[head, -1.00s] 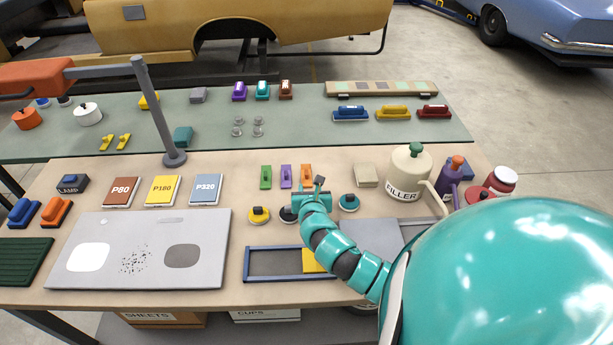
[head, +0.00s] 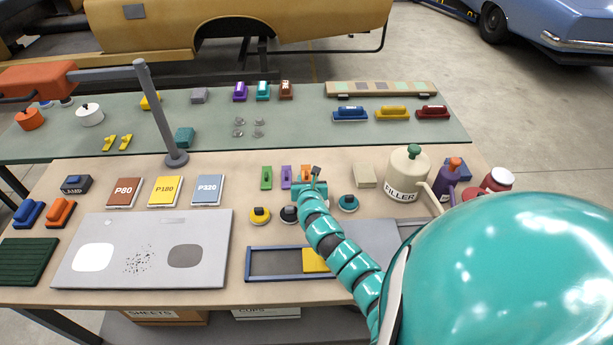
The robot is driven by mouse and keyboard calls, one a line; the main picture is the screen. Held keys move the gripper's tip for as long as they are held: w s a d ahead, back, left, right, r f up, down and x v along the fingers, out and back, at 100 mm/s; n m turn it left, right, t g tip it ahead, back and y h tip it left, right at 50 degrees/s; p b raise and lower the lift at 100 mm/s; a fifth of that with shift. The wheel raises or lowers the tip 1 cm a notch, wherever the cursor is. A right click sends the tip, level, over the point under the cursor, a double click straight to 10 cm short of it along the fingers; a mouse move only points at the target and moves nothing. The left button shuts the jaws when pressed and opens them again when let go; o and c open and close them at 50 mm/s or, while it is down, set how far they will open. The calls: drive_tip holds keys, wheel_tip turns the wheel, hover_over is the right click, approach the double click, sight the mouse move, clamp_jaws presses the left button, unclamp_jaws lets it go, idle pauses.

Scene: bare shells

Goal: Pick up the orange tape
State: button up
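Three small upright-looking pieces lie in a row on the near bench: green (head: 266,177), purple (head: 286,176) and orange (head: 305,170). The orange one appears to be the orange tape. My teal gripper (head: 314,178) is at the orange piece, covering its lower and right part. I cannot tell whether it touches the piece or is above it. The fingers are small and partly hidden by the wrist, so their opening does not show.
Round pads, yellow (head: 259,215), black (head: 289,214) and teal (head: 348,203), sit close around my wrist. A beige block (head: 365,176) and the filler jug (head: 407,177) stand to the right. A grey post (head: 160,115) rises at the left.

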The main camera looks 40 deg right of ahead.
sight(307, 174)
drive_tip(key=shift+w+d, duration=0.25)
drive_tip(key=shift+w, duration=0.2)
drive_tip(key=shift+p+x, duration=0.45)
drive_tip(key=shift+x, duration=0.75)
drive_tip(key=shift+f, duration=0.15)
clamp_jaws()
